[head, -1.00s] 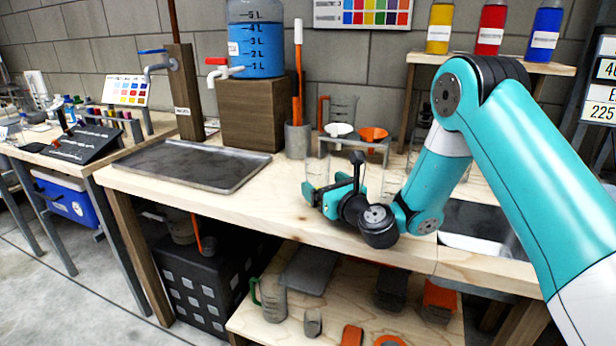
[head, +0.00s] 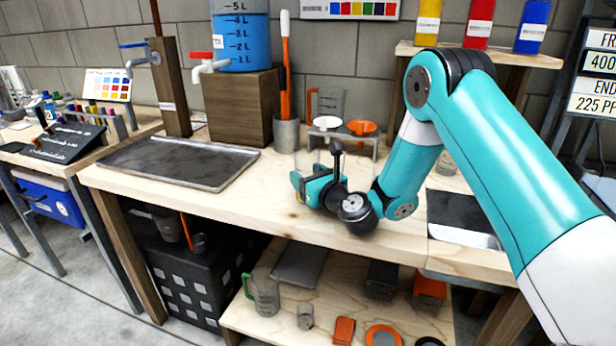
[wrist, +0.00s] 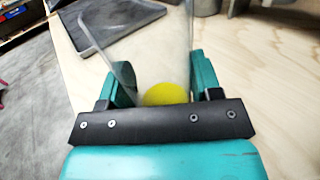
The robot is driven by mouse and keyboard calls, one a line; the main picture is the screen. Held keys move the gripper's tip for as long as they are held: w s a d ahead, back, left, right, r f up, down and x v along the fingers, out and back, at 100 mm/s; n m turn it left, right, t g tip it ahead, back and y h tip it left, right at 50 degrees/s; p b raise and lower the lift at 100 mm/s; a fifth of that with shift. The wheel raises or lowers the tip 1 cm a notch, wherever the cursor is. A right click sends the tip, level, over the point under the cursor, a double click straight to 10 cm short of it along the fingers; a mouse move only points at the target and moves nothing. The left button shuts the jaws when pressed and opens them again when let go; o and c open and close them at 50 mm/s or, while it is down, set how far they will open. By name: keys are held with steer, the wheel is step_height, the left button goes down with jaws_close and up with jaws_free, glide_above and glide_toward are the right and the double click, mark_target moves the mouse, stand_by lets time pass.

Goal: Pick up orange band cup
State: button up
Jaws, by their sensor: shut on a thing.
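My gripper (wrist: 163,80) is shut on a clear cup (wrist: 152,48), whose walls rise between the two teal fingers in the wrist view. A yellow round patch shows low in the cup, close to the palm. No orange band can be made out on it. In the head view my gripper (head: 312,190) is over the front middle of the wooden bench (head: 240,205).
A grey metal tray (head: 180,163) lies on the bench to the left. Behind my gripper are a small rack with a white funnel (head: 326,123) and an orange funnel (head: 362,127), and a grey holder (head: 286,135). A sink (head: 462,220) is at the right.

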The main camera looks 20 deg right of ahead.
steer(key=shift+r, duration=0.1)
step_height(320, 180, up, 20)
steer(key=p, duration=1.1)
